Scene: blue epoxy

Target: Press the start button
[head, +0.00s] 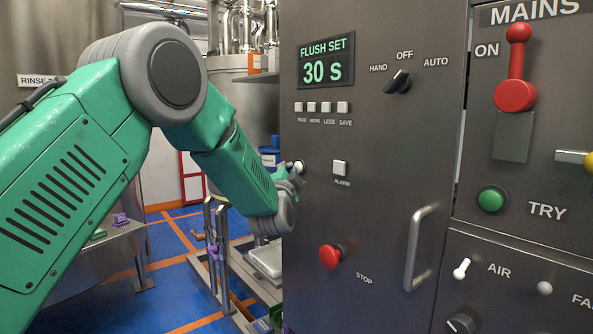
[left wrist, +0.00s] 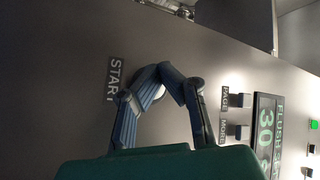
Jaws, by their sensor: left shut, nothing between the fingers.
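The grey control panel (head: 375,150) fills the right of the head view. The START label (left wrist: 114,78) shows in the left wrist view, rotated sideways. I cannot tell whether the fingertips touch the button. My right gripper is out of view.
Near the left gripper are the white ALARM button (head: 340,167) and red STOP knob (head: 331,256). Above is the FLUSH SET display (head: 327,61) with a row of small buttons (head: 323,107). A handle (head: 420,247) sticks out from the panel. A MAINS lever (head: 516,70) is far right.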

